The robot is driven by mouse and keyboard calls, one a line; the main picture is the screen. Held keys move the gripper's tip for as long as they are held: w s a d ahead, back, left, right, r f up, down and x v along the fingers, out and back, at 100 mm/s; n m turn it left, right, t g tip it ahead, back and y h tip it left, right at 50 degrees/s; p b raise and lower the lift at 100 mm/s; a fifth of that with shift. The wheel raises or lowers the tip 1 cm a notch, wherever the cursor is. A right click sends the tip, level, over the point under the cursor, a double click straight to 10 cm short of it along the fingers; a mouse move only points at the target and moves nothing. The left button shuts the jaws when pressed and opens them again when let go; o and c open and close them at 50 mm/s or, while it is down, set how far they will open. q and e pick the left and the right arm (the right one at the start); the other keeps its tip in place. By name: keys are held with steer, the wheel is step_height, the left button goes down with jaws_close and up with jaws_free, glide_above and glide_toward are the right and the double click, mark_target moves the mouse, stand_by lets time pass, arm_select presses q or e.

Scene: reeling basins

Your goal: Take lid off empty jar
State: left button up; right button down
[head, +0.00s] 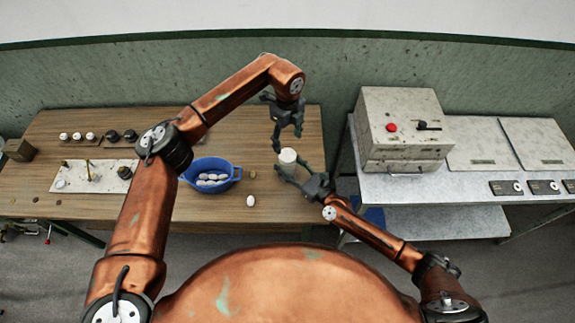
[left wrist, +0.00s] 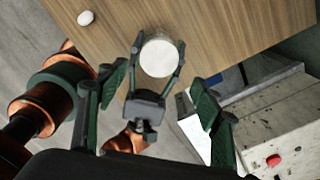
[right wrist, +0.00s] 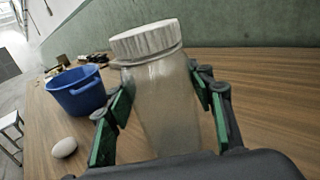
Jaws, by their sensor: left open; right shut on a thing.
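The jar (right wrist: 168,105) is clear glass, looks empty and stands upright at the right end of the wooden table. Its white ridged lid (right wrist: 145,42) sits on top; it also shows in the head view (head: 288,155) and from above in the left wrist view (left wrist: 159,56). My right gripper (head: 297,172) is shut on the jar's body, with its green-padded fingers on both sides below the lid. My left gripper (head: 288,140) is open and empty, above the jar and lid; its fingers (left wrist: 160,95) are spread apart in the left wrist view.
A blue basin (head: 212,172) with several white cocoons stands left of the jar. One white cocoon (head: 250,200) lies loose on the table (head: 270,212). A grey bench (head: 440,190) with a control box (head: 403,130) stands at the right, across a gap.

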arm_select(q)
steer(key=s+d+r+m+h, duration=0.1)
steer(key=d+r+m+h, duration=0.4)
steer(key=d, duration=0.4)
steer(key=s+d+r+m+h, duration=0.2)
steer(key=d+r+m+h, duration=0.15)
steer(key=d+r, duration=0.4)
steer(key=w+d+r+m+h, duration=0.3)
steer(key=d+r+h, duration=0.45)
steer(key=r, duration=0.55)
steer(key=w+a+r+n+t, duration=0.3)
steer(key=w+r+t, duration=0.7)
steer(key=w, duration=0.2)
steer(key=w+a+f+n+t+y, duration=0.2)
steer(key=w+a+f+t+y, duration=0.15)
steer(key=w+a, duration=0.3)
steer(key=m+g+y, duration=1.2)
steer(key=g+y, duration=0.1)
steer(key=g, duration=0.1)
glide_above(287, 155)
steer(key=shift+n+t+h, duration=0.25)
step_height(287, 155, down, 32)
steer(key=shift+d+f, duration=0.1)
steer(key=shift+s+f, duration=0.1)
steer(key=shift+f, duration=3.8)
